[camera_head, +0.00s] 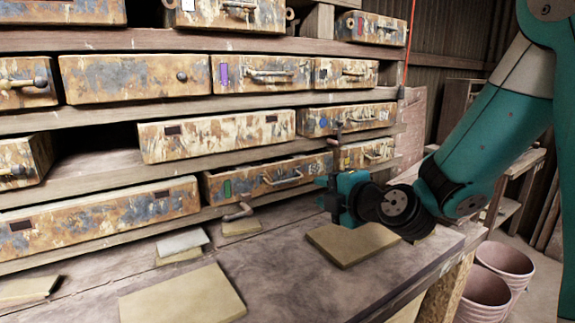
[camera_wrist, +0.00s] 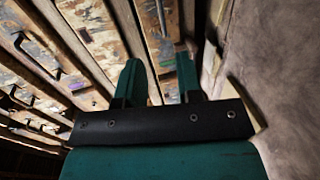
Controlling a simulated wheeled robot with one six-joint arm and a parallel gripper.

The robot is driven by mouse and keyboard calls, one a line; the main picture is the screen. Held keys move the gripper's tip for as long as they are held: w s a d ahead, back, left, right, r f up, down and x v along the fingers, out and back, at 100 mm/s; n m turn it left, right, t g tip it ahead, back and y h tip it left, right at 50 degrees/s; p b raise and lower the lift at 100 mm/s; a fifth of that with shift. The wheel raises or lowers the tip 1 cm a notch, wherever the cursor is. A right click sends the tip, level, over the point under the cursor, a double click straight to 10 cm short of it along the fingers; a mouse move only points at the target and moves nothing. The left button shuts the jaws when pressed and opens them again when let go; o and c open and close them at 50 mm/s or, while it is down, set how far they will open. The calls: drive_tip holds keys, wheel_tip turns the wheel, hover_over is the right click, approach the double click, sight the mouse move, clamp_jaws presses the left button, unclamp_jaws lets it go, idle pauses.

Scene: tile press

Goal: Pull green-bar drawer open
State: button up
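The green-bar drawer (camera_head: 249,188) is in the lower row of the shelf in the head view. It has a worn, patchy front with a green bar (camera_head: 227,189) on its left and a metal pull handle (camera_head: 283,178). Its front stands slightly out, with a dark gap along its top edge. My gripper (camera_head: 322,192) is just right of this drawer, over the worktop, apart from the handle. In the wrist view its two teal fingers (camera_wrist: 161,78) are spread with nothing clearly held between them.
A drawer with a purple bar (camera_head: 262,74) and one with a blue mark (camera_head: 345,119) are above. Flat tiles (camera_head: 351,243) and (camera_head: 183,295) lie on the worktop (camera_head: 275,270). A metal lever (camera_head: 238,211) lies below the drawer. Buckets (camera_head: 503,262) stand at the right.

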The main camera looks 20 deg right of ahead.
sight(289, 181)
drive_tip(key=p+x, duration=0.7)
drive_tip(key=x, duration=0.6)
drive_tip(key=shift+w+p, duration=0.3)
drive_tip(key=shift+p, duration=0.1)
drive_tip(key=shift+w+f, duration=0.25)
drive_tip(key=shift+w, duration=0.25)
clamp_jaws()
